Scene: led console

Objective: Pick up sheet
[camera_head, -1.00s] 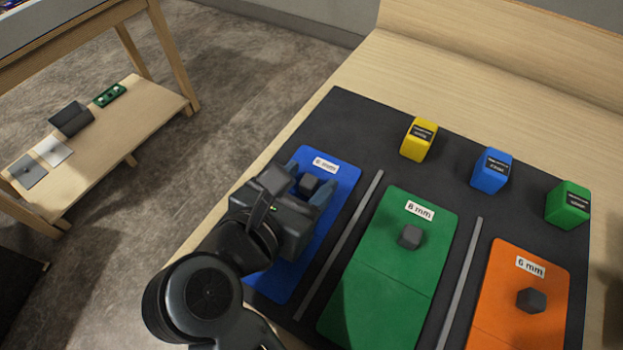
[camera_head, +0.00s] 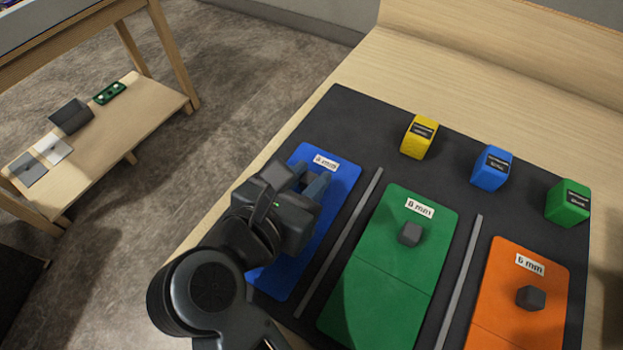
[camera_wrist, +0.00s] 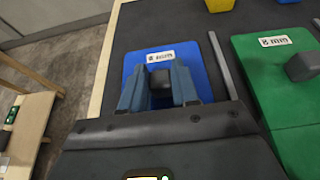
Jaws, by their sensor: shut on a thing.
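A blue sheet (camera_head: 333,210) with a white label and a dark knob lies on the dark mat at the left of the row. My gripper (camera_head: 310,188) is over it, and in the wrist view my gripper (camera_wrist: 161,88) has its two blue-grey fingers on either side of the dark knob (camera_wrist: 161,80), shut on it. In the head view the gripper hides most of this knob. A green sheet (camera_head: 385,275) labelled 8 mm and an orange sheet (camera_head: 510,305) labelled 6 mm, each with a dark knob, lie to the right. I cannot tell whether the blue sheet is off the mat.
Grey divider strips (camera_head: 342,240) separate the sheets on the dark mat (camera_head: 350,120). Yellow (camera_head: 418,138), blue (camera_head: 491,170) and green (camera_head: 567,204) blocks stand along the back. A low wooden shelf (camera_head: 100,150) with small items is at the left. The bare tabletop is behind the mat.

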